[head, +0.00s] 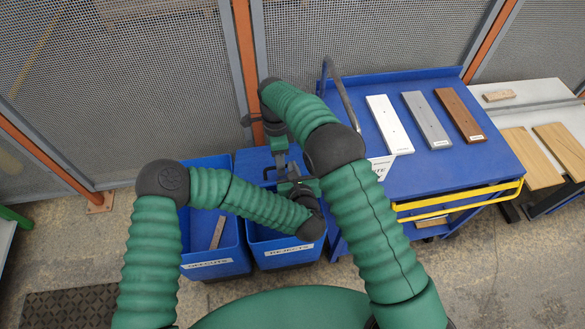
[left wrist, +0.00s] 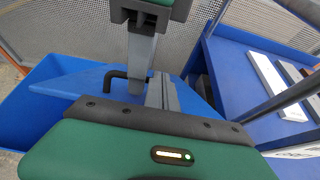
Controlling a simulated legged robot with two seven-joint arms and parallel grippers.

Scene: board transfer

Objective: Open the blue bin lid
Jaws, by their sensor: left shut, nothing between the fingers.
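The right-hand blue bin (head: 285,256), labelled REJECTS, shows its inside at the front. Its blue lid (head: 244,160) shows behind the arms; its exact tilt is unclear. In the left wrist view the lid (left wrist: 85,82) carries a bent black handle (left wrist: 115,76). My left gripper (head: 291,178) is at the lid, shut and empty; in the wrist view its grey fingers (left wrist: 162,92) are just right of the handle and apparently not around it. My right gripper (head: 279,157) points down from above; a grey finger (left wrist: 141,62) hangs beside the handle, and its opening is unclear.
The left bin (head: 215,268), labelled OFFCUTS, is open and holds a narrow strip (head: 217,232). A blue cart (head: 440,173) with white, grey and brown boards stands at the right, its grey push handle near my right arm. A mesh fence (head: 130,70) stands behind.

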